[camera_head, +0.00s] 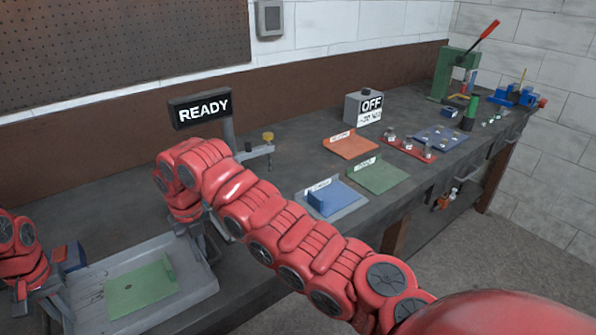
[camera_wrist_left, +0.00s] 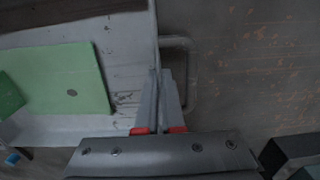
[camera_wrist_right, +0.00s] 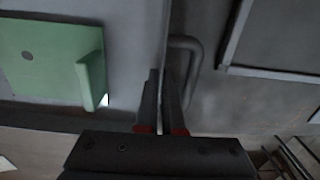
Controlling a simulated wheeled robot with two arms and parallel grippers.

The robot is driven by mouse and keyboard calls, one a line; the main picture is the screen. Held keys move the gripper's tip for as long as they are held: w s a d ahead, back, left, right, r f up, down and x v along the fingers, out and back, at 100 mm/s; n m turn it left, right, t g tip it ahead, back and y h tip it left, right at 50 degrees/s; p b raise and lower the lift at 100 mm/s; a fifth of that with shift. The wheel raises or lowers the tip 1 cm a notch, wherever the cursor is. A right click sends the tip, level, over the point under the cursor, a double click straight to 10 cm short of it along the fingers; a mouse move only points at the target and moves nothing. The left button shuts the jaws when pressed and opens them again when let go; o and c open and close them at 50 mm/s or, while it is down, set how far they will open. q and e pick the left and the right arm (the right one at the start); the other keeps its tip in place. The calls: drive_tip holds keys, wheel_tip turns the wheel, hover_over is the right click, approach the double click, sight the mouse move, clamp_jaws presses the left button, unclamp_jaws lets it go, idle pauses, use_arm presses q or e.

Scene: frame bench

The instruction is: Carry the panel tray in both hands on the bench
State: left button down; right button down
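The panel tray (camera_head: 205,272) is a grey shallow tray at the lower left of the head view, near the bench's front edge. A flat green panel (camera_head: 140,288) with a dark hole and a raised edge lies in it. My left gripper (camera_wrist_left: 162,74) has its fingers close together at one end wall of the tray, beside a U-shaped handle (camera_wrist_left: 190,75). My right gripper (camera_wrist_right: 163,74) is likewise closed at the other end wall, beside its handle (camera_wrist_right: 195,72). Both look shut on the tray. I cannot tell whether the tray touches the bench.
The bench (camera_head: 290,240) has a READY sign (camera_head: 204,108) behind my right arm and an OFF box (camera_head: 365,107). Orange (camera_head: 352,145), green (camera_head: 376,174) and blue (camera_head: 332,198) stations stand right of my arm. A green press (camera_head: 447,75) stands at the far end.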

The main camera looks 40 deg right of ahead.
use_arm(q)
drive_tip(key=shift+f+b, duration=0.3)
drive_tip(key=shift+f, duration=0.25)
use_arm(e)
drive_tip(key=shift+f, duration=0.6)
use_arm(q)
drive_tip(key=c, duration=1.3)
unclamp_jaws()
drive_tip(key=shift+r, duration=0.25)
use_arm(e)
drive_tip(key=c, duration=1.3)
unclamp_jaws()
drive_tip(key=shift+r, duration=0.3)
use_arm(q)
drive_tip(key=shift+o, duration=1.3)
use_arm(e)
drive_tip(key=shift+o, duration=1.3)
use_arm(q)
drive_tip(key=shift+r, duration=0.1)
wheel_tip(320, 180, up, 7)
drive_tip(key=shift+r, duration=0.2)
use_arm(e)
drive_tip(key=shift+r, duration=3.75)
